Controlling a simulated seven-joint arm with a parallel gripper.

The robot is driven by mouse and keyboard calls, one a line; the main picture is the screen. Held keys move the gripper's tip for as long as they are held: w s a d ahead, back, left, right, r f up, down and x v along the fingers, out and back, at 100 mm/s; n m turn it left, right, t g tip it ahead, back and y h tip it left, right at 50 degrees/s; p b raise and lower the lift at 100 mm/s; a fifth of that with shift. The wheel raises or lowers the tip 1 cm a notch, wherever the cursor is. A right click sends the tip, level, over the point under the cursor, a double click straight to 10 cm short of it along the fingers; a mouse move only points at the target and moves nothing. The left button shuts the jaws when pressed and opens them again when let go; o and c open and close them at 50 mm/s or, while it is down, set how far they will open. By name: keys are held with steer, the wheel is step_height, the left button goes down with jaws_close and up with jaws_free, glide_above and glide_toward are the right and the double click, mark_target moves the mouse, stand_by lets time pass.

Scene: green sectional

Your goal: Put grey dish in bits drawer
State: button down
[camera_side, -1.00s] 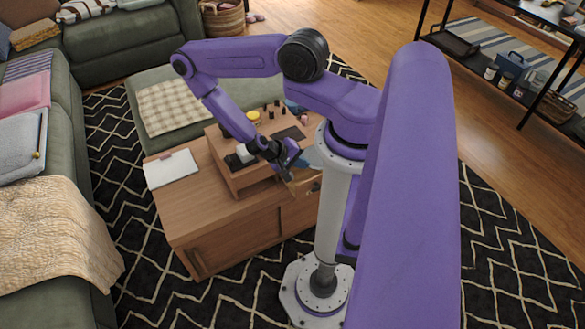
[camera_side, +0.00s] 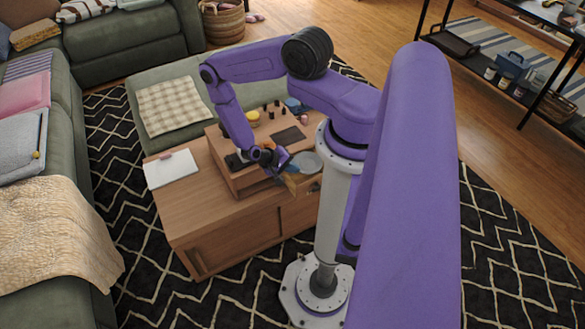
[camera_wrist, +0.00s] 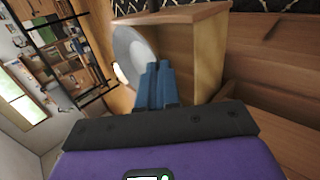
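The grey dish (camera_side: 309,162) is a shallow round plate, seen in the side view just right of my gripper's fingertips. It also shows in the wrist view (camera_wrist: 128,48), steeply turned, with its near rim at the fingers. My gripper (camera_side: 288,166) has blue fingers that lie close together in the wrist view (camera_wrist: 156,70); they appear shut on the dish's rim, though the contact is partly hidden. A pulled-out wooden drawer (camera_side: 291,186) is close under the fingers. It seems to be the light wooden box in the wrist view (camera_wrist: 208,60).
The wooden cabinet (camera_side: 190,215) carries a raised wooden organiser (camera_side: 225,160) with small dark items and a yellow pot (camera_side: 253,118). A white notepad (camera_side: 172,169) lies at the left of the top. A green ottoman (camera_side: 190,125) stands behind.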

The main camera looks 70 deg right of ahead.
steer(key=shift+f, duration=0.8)
steer(key=c, duration=1.4)
jaws_free()
steer(key=shift+o, duration=0.2)
steer(key=shift+r, duration=0.1)
